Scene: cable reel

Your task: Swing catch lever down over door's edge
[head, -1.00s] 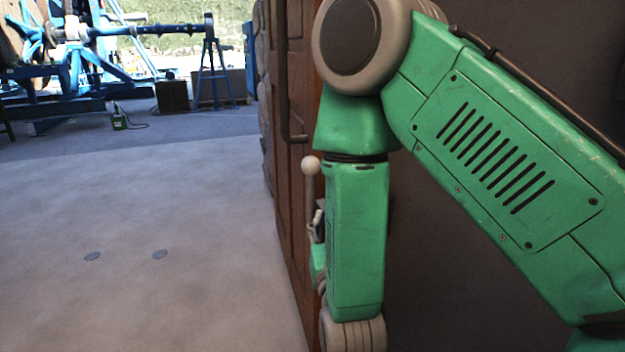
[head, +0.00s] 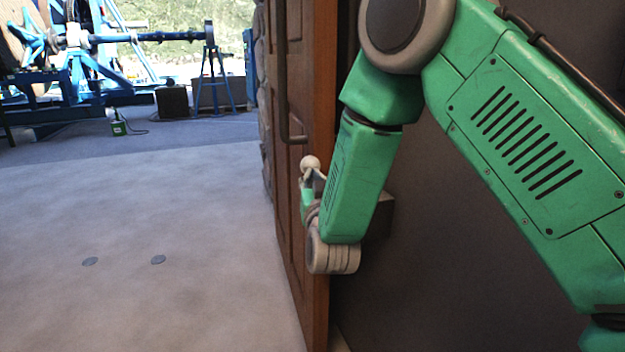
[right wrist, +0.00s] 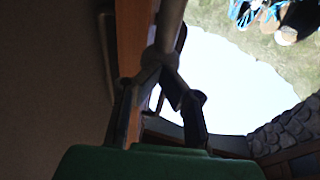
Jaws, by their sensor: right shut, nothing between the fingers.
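The open wooden door (head: 321,300) shows its edge in the middle of the head view. The catch lever's pale ball knob (head: 310,162) is just left of that edge; my arm and gripper hide most of its shaft. My right gripper (head: 308,177) is shut and empty, its fingertips just under the knob. In the right wrist view the fingertips (right wrist: 160,62) meet at a grey rod (right wrist: 171,25), apparently the lever, beside the orange-brown door edge (right wrist: 132,40). Whether they touch it is unclear. My left gripper is out of view.
A dark bar handle (head: 283,75) is on the door's left face. A grey block (head: 380,213) sits behind my right forearm, right of the door edge. Open floor (head: 150,210) lies to the left, with blue reel machinery (head: 80,75) far behind.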

